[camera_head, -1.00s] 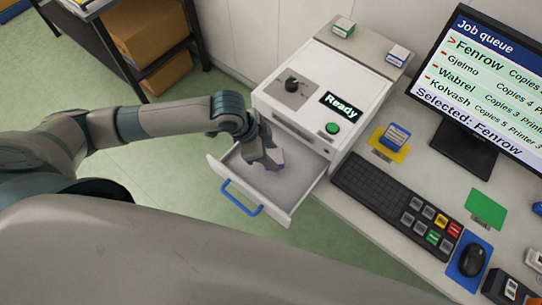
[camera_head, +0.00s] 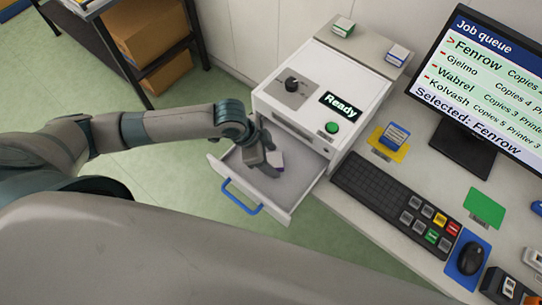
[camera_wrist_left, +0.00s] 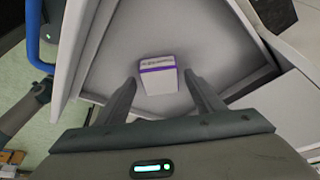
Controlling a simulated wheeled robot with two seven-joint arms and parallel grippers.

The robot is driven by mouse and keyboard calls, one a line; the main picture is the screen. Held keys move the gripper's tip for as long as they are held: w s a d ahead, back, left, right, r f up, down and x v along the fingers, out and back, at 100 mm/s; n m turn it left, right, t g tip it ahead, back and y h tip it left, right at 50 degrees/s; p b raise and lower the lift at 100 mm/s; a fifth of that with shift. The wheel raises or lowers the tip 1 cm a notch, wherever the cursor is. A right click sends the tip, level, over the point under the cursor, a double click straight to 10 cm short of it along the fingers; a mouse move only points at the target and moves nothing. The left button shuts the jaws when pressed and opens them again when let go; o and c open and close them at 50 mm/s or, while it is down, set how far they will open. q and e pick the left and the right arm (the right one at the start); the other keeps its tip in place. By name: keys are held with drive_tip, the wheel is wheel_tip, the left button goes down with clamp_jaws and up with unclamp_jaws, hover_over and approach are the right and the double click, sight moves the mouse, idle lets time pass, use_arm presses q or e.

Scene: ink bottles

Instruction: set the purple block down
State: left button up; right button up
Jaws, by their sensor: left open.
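The purple block is a white block with a purple band (camera_wrist_left: 158,74). It rests on the floor of the open drawer (camera_wrist_left: 215,40), just beyond my left fingertips in the left wrist view. In the head view the block (camera_head: 279,161) shows only in part beside my left gripper (camera_head: 272,168), which reaches down into the drawer (camera_head: 302,190). My left gripper (camera_wrist_left: 160,85) is open, with its fingers spread to either side below the block and nothing held between them.
The drawer belongs to a white printer (camera_head: 350,90) with a dial, a green button and a "Ready" display. Its blue handle (camera_head: 240,197) faces front left. A keyboard (camera_head: 385,200), a monitor (camera_head: 475,100) and a blue block on a yellow pad (camera_head: 393,137) stand to the right.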

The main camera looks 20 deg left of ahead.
use_arm(q)
drive_tip(key=shift+r, duration=0.1)
drive_tip(key=b+v, duration=0.2)
drive_tip(key=v, duration=1)
drive_tip(key=shift+s, duration=0.15)
idle(0.3)
